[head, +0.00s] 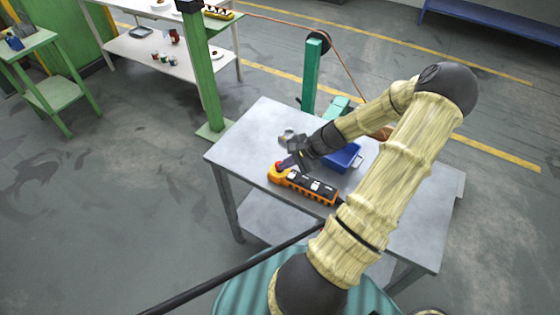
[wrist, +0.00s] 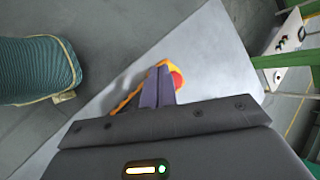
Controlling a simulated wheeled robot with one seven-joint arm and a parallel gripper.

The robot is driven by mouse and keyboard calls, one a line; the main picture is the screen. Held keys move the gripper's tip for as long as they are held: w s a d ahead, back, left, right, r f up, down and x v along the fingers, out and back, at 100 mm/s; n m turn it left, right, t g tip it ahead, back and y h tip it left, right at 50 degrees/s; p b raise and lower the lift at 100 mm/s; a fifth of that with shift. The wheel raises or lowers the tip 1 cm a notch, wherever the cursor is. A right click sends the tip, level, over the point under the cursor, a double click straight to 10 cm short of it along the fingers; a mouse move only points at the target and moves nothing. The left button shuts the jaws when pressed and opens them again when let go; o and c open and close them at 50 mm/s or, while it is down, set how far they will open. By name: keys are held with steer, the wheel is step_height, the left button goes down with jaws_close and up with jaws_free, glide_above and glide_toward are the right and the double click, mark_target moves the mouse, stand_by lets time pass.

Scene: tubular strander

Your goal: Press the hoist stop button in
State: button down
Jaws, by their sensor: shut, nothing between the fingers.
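The hoist pendant (head: 318,193) is an orange and black control box lying on the grey table (head: 262,125), with a row of buttons along its top face. My gripper (head: 284,165) is shut and empty, its fingertips over the pendant's left end. In the wrist view, the two fingers (wrist: 158,72) lie side by side over the orange pendant end (wrist: 170,64). The red stop button (wrist: 177,79) shows just to the right of the fingertips, partly hidden by them. I cannot tell whether the fingers touch it or whether it is pressed in.
A blue bin (head: 345,157) stands on the table behind the pendant, close to my wrist. A green post (head: 312,75) rises behind the table. A white shelf table (head: 160,55) and a green stand (head: 50,85) are farther off at the left.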

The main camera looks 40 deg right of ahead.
steer(key=s+a+r+n+g+h, duration=0.1)
steer(key=s+a+r+n+h, duration=0.1)
steer(key=a+r+n, duration=0.6)
steer(key=s+a+r+n+g+h, duration=0.2)
steer(key=s+a+r+n+h, duration=0.1)
steer(key=a+r+n, duration=0.4)
steer(key=s+a+n, duration=0.1)
steer(key=a+n, duration=0.2)
steer(key=a, duration=0.4)
steer(key=shift+s+a+r, duration=0.2)
steer(key=shift+a+r, duration=0.15)
steer(key=shift+a, duration=0.05)
